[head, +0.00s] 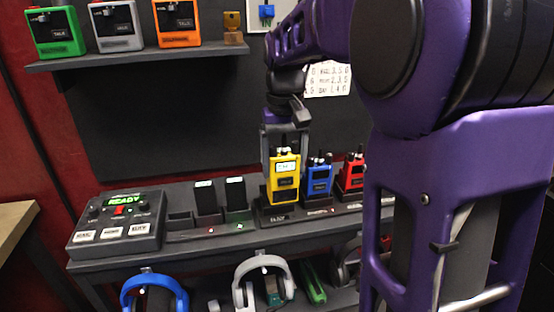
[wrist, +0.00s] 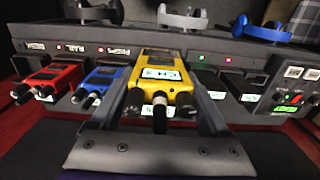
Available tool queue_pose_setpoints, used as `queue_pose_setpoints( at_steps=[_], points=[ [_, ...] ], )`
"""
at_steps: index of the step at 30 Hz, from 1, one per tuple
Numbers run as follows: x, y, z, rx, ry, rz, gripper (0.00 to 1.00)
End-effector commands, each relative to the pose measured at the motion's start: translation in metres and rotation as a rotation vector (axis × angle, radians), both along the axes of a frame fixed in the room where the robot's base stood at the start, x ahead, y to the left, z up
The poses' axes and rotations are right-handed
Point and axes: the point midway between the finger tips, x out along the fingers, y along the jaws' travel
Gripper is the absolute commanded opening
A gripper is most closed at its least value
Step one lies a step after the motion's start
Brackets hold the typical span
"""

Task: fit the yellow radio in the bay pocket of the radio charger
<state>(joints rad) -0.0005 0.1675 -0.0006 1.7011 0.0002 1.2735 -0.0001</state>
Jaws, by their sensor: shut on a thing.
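The yellow radio (head: 285,178) is upright, its knobs and antenna on top, at a pocket of the dark radio charger (head: 280,216). My gripper (head: 284,140) comes down on it from above and behind. In the wrist view my gripper's fingers (wrist: 160,92) lie on either side of the yellow radio (wrist: 164,68), shut on it. The radio's lower end meets the charger front in the head view; I cannot tell how deep it sits, and the pocket's inside is hidden.
A blue radio (head: 318,180) and a red radio (head: 351,172) stand close on the right. Two black upright items (head: 206,197) stand to the left, beside a control box (head: 116,221) reading READY. Headphones (head: 263,282) hang below. A shelf (head: 140,57) with colored boxes is above.

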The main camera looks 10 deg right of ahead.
Motion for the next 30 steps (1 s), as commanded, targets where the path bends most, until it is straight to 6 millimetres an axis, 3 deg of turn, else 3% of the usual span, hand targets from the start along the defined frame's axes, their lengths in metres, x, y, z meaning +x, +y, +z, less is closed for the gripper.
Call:
queue_pose_setpoints(
  at_steps=[13,23,30],
  points=[
    [0.032,0.0,0.001,0.0,-0.001,0.0,0.12],
    [0.053,0.0,-0.009,0.0,-0.001,0.0,0.12],
    [0.053,0.0,-0.008,0.0,-0.002,0.0,0.12]
  ],
)
